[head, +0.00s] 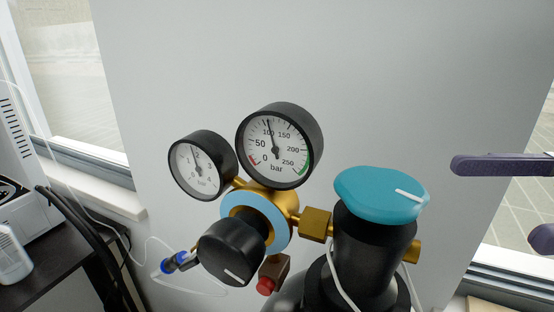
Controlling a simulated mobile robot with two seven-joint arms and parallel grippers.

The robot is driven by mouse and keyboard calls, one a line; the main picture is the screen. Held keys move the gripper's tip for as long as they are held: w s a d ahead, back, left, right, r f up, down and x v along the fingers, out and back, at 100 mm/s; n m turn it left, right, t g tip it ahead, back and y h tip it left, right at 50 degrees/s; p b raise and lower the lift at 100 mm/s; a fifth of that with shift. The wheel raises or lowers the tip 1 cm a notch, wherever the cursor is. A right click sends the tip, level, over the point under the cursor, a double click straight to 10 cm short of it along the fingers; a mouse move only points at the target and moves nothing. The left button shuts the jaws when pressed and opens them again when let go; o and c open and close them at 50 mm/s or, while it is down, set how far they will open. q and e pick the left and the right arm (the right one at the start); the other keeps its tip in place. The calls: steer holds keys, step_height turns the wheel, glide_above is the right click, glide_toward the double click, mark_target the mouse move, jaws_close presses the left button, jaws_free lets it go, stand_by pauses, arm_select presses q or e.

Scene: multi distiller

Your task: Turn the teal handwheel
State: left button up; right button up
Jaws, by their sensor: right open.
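The teal handwheel (381,195) sits on top of a black valve body (372,248) at the right of centre in the head view. A white line marks its top and points to the right and slightly down. My right gripper (515,203) shows only in part at the right edge, with one dark finger above and the tip of the other below. It is open and empty, to the right of the handwheel and apart from it. My left gripper is not in view.
A brass regulator with a large gauge (279,146), a small gauge (203,165) and a black knob (233,252) stands left of the handwheel. A thin white tube and dark hoses hang at the left by a dark table (50,262). A plain wall lies behind.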

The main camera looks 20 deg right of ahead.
mark_target(400, 197)
steer(key=p+x, duration=0.1)
steer(key=x, duration=0.8)
steer(key=shift+w+a, duration=0.15)
steer(key=shift+a, duration=0.25)
